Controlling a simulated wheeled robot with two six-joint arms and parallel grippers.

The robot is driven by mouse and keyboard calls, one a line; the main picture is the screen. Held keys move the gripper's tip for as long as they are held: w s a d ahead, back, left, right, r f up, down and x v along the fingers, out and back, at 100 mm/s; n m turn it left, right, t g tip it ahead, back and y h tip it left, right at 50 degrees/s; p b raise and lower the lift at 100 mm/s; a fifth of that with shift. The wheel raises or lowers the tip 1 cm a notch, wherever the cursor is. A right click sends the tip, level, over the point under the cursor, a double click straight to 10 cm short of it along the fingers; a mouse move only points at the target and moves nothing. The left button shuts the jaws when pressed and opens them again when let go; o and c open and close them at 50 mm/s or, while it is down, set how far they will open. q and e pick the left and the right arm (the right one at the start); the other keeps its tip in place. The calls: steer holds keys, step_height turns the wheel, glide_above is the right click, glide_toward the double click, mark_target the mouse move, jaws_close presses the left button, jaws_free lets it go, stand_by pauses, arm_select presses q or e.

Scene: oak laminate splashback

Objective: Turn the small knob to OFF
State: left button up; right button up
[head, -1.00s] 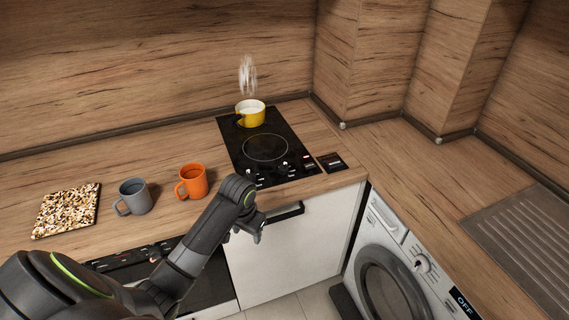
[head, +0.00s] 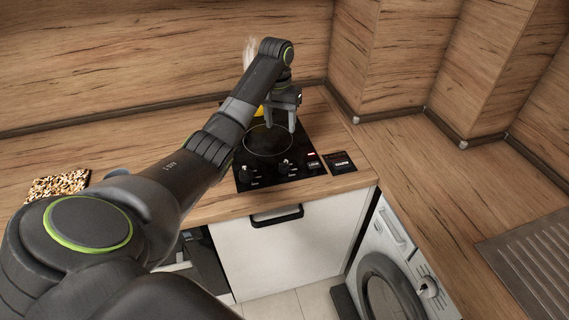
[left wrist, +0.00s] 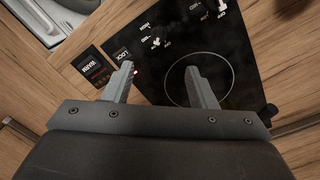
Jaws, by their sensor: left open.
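The black cooktop (head: 262,174) has two knobs near its front edge, a left one (head: 244,175) and a right one (head: 284,167). In the left wrist view one knob (left wrist: 156,42) shows beyond the fingertips and the other (left wrist: 221,6) at the top edge. I cannot tell which is the small one, nor read their settings. My left gripper (head: 281,120) is open and empty above the cooktop, its fingers pointing down, behind the knobs. In the left wrist view its fingers (left wrist: 159,69) are apart, over the burner ring's side. My right gripper is not in view.
A yellow pot (head: 260,111) is mostly hidden behind my gripper, with steam above. LOCK (head: 314,164) and WARM (head: 341,162) panels lie right of the knobs. A patterned board (head: 57,186) lies left. A washing machine (head: 386,285) stands at the right.

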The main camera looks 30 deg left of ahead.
arm_select(q)
steer(key=f, duration=0.2)
steer(key=p, duration=0.2)
glide_above(284, 162)
step_height(284, 162, down, 9)
steer(key=shift+a+r, duration=0.1)
steer(key=shift+a, duration=0.05)
step_height(284, 162, down, 4)
steer(key=shift+f, duration=0.65)
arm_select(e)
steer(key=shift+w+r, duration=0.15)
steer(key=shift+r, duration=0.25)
arm_select(q)
steer(key=shift+c, duration=0.2)
